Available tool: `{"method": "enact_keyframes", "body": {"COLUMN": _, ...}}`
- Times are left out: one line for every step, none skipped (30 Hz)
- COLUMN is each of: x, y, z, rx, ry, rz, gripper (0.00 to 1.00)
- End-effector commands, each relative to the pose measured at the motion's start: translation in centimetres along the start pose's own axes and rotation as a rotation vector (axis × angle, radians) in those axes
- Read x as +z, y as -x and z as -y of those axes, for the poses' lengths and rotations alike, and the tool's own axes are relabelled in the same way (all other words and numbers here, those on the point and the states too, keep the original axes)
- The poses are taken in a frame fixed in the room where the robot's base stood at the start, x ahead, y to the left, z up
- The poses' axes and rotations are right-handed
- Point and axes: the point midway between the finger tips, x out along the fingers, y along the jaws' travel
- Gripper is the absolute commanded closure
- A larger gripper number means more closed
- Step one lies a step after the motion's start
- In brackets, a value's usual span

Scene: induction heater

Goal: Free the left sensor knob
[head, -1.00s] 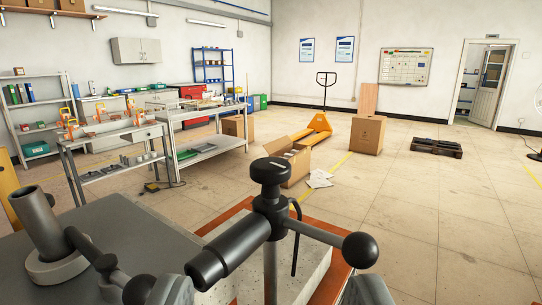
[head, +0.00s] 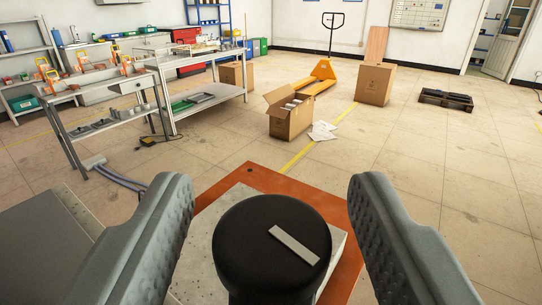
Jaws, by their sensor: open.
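A black round knob (head: 252,255) with a pale grey bar marking on its flat top fills the lower middle of the head view. I take it to be the sensor knob, but the frame does not show whether it is the left one. My gripper (head: 272,215) is open, with one grey padded finger on each side of the knob. A gap shows between each finger and the knob, and neither finger visibly touches it. The knob's lower part and whatever it is mounted on are hidden below it.
A pale plate on an orange-brown base (head: 330,208) lies under the knob. A dark grey surface (head: 40,250) is at lower left. Farther off are metal work tables (head: 200,108), an open cardboard box (head: 290,122) and a yellow pallet jack (head: 322,75). Open floor lies to the right.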

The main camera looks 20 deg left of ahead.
Motion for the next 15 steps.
{"method": "enact_keyframes", "body": {"x": 0.0, "y": -0.3, "z": -0.02, "rx": 0.0, "ry": 0.0, "rz": 0.0, "gripper": 0.47}}
{"method": "enact_keyframes", "body": {"x": -0.01, "y": -0.42, "z": -0.01, "rx": 0.0, "ry": 0.0, "rz": 0.0, "gripper": 0.47}}
{"method": "enact_keyframes", "body": {"x": -0.02, "y": -0.56, "z": -0.01, "rx": 0.0, "ry": 0.0, "rz": 0.0, "gripper": 0.47}}
{"method": "enact_keyframes", "body": {"x": -0.02, "y": -0.63, "z": -0.01, "rx": 0.0, "ry": 0.0, "rz": 0.0, "gripper": 0.47}}
{"method": "enact_keyframes", "body": {"x": -0.02, "y": -0.68, "z": -0.01, "rx": 0.0, "ry": 0.0, "rz": 0.0, "gripper": 0.47}}
{"method": "enact_keyframes", "body": {"x": -0.02, "y": -0.72, "z": -0.01, "rx": 0.0, "ry": 0.0, "rz": 0.0, "gripper": 0.47}}
{"method": "enact_keyframes", "body": {"x": -0.02, "y": -0.74, "z": -0.01, "rx": 0.0, "ry": 0.0, "rz": 0.0, "gripper": 0.47}}
{"method": "enact_keyframes", "body": {"x": -0.02, "y": -0.74, "z": -0.01, "rx": 0.0, "ry": 0.0, "rz": 0.0, "gripper": 0.47}}
{"method": "enact_keyframes", "body": {"x": -0.03, "y": -0.73, "z": -0.02, "rx": 0.0, "ry": 0.0, "rz": -0.001, "gripper": 0.47}}
{"method": "enact_keyframes", "body": {"x": -0.02, "y": -0.73, "z": -0.02, "rx": 0.0, "ry": 0.0, "rz": -0.001, "gripper": 0.47}}
{"method": "enact_keyframes", "body": {"x": -0.03, "y": -0.72, "z": -0.02, "rx": 0.0, "ry": 0.0, "rz": -0.001, "gripper": 0.47}}
{"method": "enact_keyframes", "body": {"x": -0.03, "y": -0.72, "z": -0.02, "rx": 0.0, "ry": 0.0, "rz": -0.001, "gripper": 0.47}}
{"method": "enact_keyframes", "body": {"x": -0.02, "y": -0.72, "z": -0.02, "rx": 0.0, "ry": 0.0, "rz": -0.001, "gripper": 0.49}}
{"method": "enact_keyframes", "body": {"x": -0.02, "y": -0.72, "z": -0.02, "rx": 0.0, "ry": 0.0, "rz": 0.0, "gripper": 0.55}}
{"method": "enact_keyframes", "body": {"x": -0.02, "y": -0.71, "z": -0.02, "rx": 0.0, "ry": 0.0, "rz": -0.001, "gripper": 0.63}}
